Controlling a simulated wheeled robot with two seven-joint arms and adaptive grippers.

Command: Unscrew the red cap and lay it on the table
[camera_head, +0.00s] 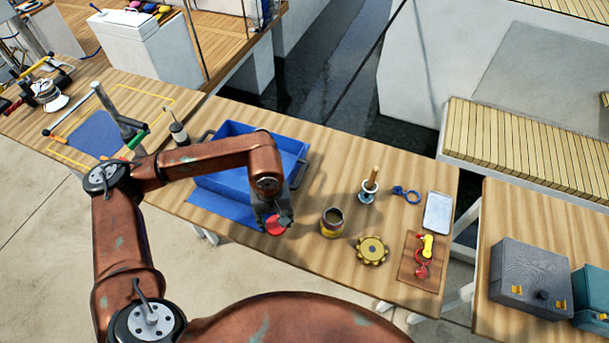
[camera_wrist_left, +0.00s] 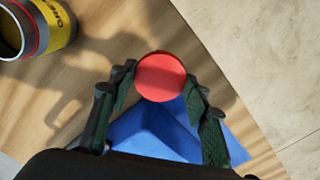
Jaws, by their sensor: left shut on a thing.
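My left gripper (camera_head: 277,218) is shut on the round red cap (camera_head: 275,228). In the left wrist view the cap (camera_wrist_left: 161,77) sits between the two fingertips (camera_wrist_left: 160,85), flat side facing the camera. It is over the table near the blue mat, left of the jar; the gripper's shadow falls apart from it, so it seems held a little above the wood. The jar (camera_head: 332,222), with a yellow band, stands upright with its mouth open. The jar (camera_wrist_left: 40,25) also shows at the upper left of the wrist view. My right gripper is not in view.
A blue tray (camera_head: 225,190) stands behind my forearm, with a blue mat (camera_head: 215,205) at its front. Right of the jar are a yellow toothed wheel (camera_head: 372,251), a wooden-handled tool (camera_head: 369,188) and a board (camera_head: 408,268) with red and yellow parts. Bare wood surrounds the jar.

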